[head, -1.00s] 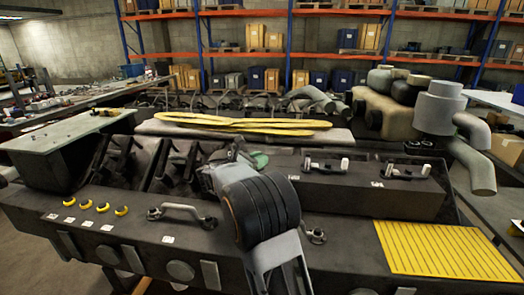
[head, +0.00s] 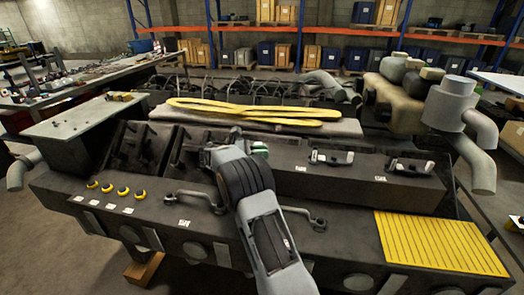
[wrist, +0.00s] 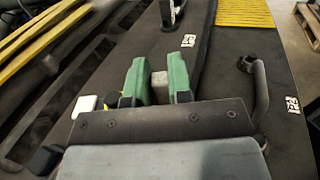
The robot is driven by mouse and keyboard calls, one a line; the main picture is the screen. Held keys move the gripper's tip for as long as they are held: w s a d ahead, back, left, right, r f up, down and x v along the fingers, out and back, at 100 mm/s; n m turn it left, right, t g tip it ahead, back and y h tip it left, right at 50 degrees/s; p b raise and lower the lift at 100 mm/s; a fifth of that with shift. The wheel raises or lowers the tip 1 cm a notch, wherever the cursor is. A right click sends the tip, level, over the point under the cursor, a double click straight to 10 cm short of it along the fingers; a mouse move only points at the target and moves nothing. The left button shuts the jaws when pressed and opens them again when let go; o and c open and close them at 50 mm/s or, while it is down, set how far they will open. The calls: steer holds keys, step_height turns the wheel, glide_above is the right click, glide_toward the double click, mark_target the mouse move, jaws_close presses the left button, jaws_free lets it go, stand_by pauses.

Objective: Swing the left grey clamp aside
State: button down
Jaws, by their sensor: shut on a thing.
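My gripper (wrist: 159,88) has green fingers, which are closed on a small pale grey piece (wrist: 159,80). This looks like part of the left grey clamp; the rest is mostly hidden by the gripper. In the head view my gripper (head: 258,149) is over the left part of the raised dark block, largely behind my own wrist. Two similar clamps with pale ends stand to its right, the nearer one (head: 332,158) and the far right one (head: 410,166). The nearer one seems to show at the top of the wrist view (wrist: 172,14).
A grey bar handle (head: 195,197) and a second one (head: 303,215) stick up from the front ledge. Yellow rings (head: 108,188) sit at the left and a yellow ribbed plate (head: 440,243) at the right. Yellow straps (head: 255,112) lie behind.

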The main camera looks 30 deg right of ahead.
stand_by(0.3)
steer(key=c, duration=1)
jaws_free()
steer(key=shift+c, duration=0.2)
steer(key=shift+a, duration=0.1)
